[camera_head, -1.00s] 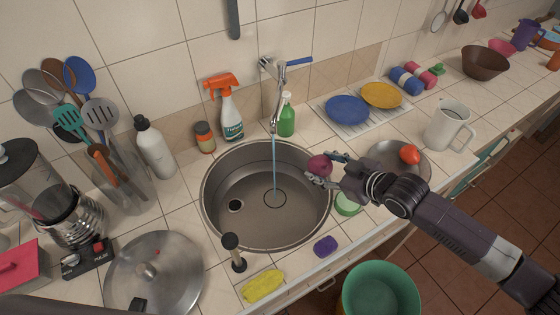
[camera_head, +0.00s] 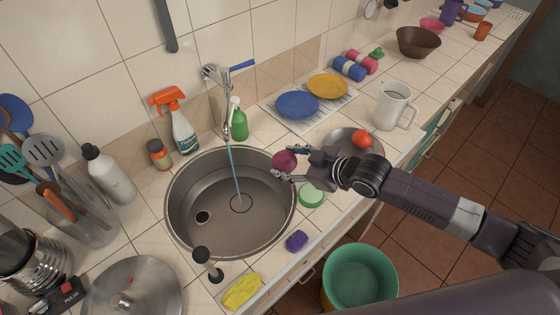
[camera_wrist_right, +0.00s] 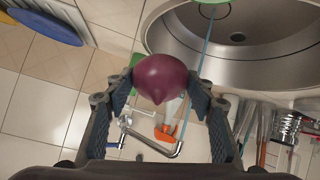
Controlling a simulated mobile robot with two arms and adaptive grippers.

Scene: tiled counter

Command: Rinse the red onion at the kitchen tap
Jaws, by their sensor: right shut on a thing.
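The red onion (camera_head: 285,160) is held by my right gripper (camera_head: 290,165) at the right rim of the round sink (camera_head: 180,217). In the right wrist view the onion (camera_wrist_right: 160,78) sits between the two fingers of the gripper (camera_wrist_right: 158,85). The tap (camera_head: 228,105) stands behind the sink with its blue lever, and a stream of water (camera_head: 236,175) runs from it into the basin. The onion is to the right of the stream, apart from it. My left gripper is not in view.
A green sponge (camera_head: 311,195) and a metal bowl with a tomato (camera_head: 361,139) lie near my right gripper. A spray bottle (camera_head: 180,125), a green soap bottle (camera_head: 238,122) and a dish rack with plates (camera_head: 297,105) stand behind. A black plunger-like item (camera_head: 205,262) stands at the front.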

